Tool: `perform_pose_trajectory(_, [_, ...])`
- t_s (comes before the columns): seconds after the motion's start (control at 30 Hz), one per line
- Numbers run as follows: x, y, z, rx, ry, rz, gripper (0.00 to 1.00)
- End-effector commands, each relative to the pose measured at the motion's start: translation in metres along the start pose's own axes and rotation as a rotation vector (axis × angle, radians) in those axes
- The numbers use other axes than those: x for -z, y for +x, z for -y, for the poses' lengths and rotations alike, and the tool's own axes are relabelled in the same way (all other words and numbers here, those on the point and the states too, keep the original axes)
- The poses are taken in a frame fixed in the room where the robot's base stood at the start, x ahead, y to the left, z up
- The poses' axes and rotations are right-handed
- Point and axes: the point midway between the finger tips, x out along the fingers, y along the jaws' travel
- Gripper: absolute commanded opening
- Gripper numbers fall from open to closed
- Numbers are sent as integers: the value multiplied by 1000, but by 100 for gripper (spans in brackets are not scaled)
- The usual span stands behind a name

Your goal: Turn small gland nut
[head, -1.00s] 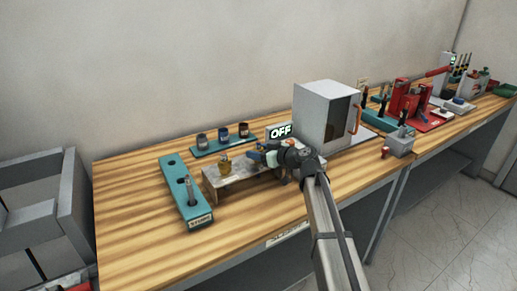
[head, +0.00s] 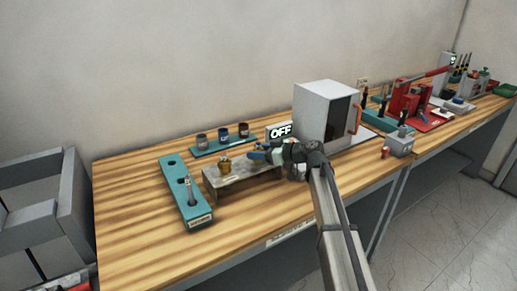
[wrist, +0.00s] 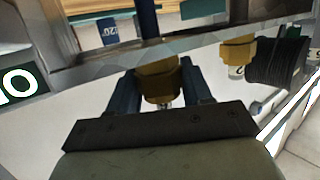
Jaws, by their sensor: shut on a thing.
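A brass gland nut (wrist: 160,82) sits between the two dark blue fingers of my gripper (wrist: 160,92) in the wrist view. The fingers are shut on its sides. A dark blue post (wrist: 147,20) rises behind the nut. In the head view my gripper (head: 258,154) is at the right part of a low grey stand (head: 243,180), and the held nut is hidden there. Another brass fitting (head: 225,165) stands on the stand's left part. In the wrist view a brass fitting (wrist: 238,50) beside a black ribbed piece (wrist: 278,62) shows at the right.
A teal holder (head: 194,213) with a metal post lies left of the stand. A teal rack (head: 208,151) with dark cups is behind it. The table's front left is clear.

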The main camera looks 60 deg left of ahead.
Motion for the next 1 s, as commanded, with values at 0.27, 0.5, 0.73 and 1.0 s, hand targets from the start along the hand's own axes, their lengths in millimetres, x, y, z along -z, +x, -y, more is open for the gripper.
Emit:
perform_pose_trajectory(0.27, [0,0,-2,136,-34,0,19])
perform_pose_trajectory(0.5, [0,0,-1,138,-36,-1,19])
perform_pose_trajectory(0.73, [1,1,-5,234,-59,-1,19])
perform_pose_trajectory(1.0, [0,0,-1,325,-83,-1,19])
